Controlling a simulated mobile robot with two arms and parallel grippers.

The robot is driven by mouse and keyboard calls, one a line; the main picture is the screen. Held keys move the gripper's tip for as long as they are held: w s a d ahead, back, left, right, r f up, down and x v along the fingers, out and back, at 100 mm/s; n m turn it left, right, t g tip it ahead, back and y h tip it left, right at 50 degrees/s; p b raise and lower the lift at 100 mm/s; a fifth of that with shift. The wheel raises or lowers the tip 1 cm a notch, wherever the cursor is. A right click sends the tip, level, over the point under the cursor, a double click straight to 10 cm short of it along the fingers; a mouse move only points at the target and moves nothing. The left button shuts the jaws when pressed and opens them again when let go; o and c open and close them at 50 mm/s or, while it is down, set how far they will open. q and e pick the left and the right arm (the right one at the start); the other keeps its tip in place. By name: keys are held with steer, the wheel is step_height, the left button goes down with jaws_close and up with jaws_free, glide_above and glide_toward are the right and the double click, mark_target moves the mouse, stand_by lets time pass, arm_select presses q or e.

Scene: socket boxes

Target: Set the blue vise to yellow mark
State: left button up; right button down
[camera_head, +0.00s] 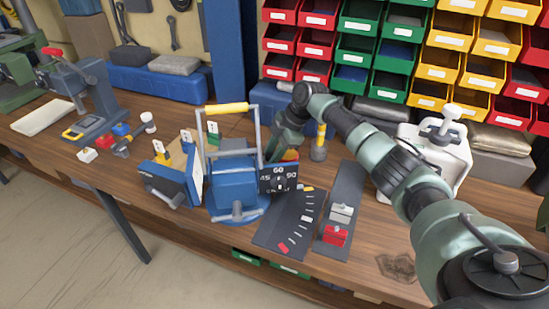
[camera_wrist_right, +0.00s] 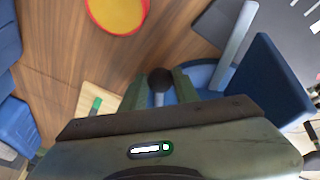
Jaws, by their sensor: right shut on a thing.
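The blue vise (camera_head: 235,188) stands on the wooden bench, with a yellow-topped frame (camera_head: 228,108) rising over it. A black dial plate (camera_head: 279,178) reading 45, 60 and 90 is at its right side. A dark scale plate (camera_head: 272,228) with white ticks lies in front. It bears a red mark (camera_head: 284,246) low down and an orange-yellow mark (camera_head: 308,189) at its upper end. My right gripper (camera_head: 275,150) is behind the vise's right side. In the right wrist view its fingers are shut on a black ball knob (camera_wrist_right: 160,78) above blue metal. My left gripper is out of view.
A dark strip (camera_head: 340,205) with a red block (camera_head: 336,235) and a grey block lies right of the scale. Coloured bins (camera_head: 370,50) and a white container (camera_head: 440,150) stand behind.

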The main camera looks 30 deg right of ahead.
steer(key=c, duration=1.1)
jaws_free()
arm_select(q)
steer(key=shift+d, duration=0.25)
arm_select(e)
steer(key=shift+o, duration=0.2)
steer(key=shift+r, duration=0.2)
arm_select(q)
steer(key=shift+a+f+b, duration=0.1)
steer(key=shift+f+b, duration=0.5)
steer(key=shift+b, duration=0.05)
arm_select(e)
steer(key=v, duration=0.7)
steer(key=shift+r, duration=0.2)
steer(key=shift+d, duration=0.1)
